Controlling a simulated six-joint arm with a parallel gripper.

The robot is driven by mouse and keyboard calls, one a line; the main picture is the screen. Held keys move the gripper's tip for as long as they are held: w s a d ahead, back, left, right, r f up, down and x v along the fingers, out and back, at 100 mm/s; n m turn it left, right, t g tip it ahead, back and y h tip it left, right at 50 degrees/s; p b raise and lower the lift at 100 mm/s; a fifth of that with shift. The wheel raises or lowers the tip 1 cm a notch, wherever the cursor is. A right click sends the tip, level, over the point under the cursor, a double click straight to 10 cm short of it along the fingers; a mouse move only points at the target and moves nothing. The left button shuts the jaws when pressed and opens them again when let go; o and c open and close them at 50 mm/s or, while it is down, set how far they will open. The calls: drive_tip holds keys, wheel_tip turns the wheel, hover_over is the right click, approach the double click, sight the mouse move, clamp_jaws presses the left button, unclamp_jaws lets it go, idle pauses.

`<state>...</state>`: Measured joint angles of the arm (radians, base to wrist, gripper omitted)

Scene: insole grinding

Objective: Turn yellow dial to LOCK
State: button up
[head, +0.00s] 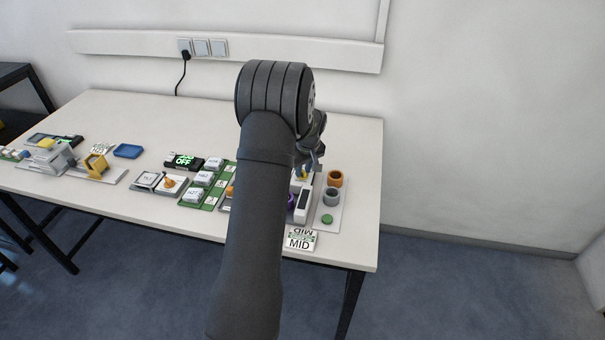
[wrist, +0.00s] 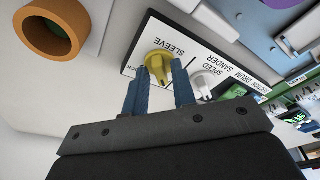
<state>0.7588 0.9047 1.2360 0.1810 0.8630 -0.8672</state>
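The yellow dial (wrist: 157,66) is in the wrist view, on a white panel (wrist: 180,33) with a black edge, beside the printed word SLEEVE. A raised grip bar crosses its face. My gripper (wrist: 160,67) has two blue fingers, which stand apart with their tips on either side of the dial's grip bar. I cannot tell whether they touch it. In the head view my gripper (head: 312,160) is small and partly hidden behind my own arm, over the right end of the table.
A white knob (wrist: 204,83) sits beside the dial, near the words SANDER DRUM SPEED. An orange ring (head: 335,178), a grey cup (head: 331,196) and a green disc (head: 327,219) stand at the table's right. My arm hides part of the table (head: 355,150).

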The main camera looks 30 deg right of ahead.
clamp_jaws()
drive_tip(key=m, duration=0.3)
drive_tip(key=shift+m+h, duration=0.4)
drive_tip(key=shift+c, duration=1.8)
unclamp_jaws()
drive_tip(key=m, duration=0.4)
drive_tip(key=shift+d+h, duration=0.1)
drive_tip(key=shift+h, duration=0.3)
drive_tip(key=shift+o, duration=0.5)
drive_tip(key=m+g, duration=0.1)
drive_tip(key=m, duration=0.3)
drive_tip(key=shift+h, duration=0.3)
drive_tip(key=shift+s+m, duration=0.1)
drive_tip(key=shift+m, duration=0.2)
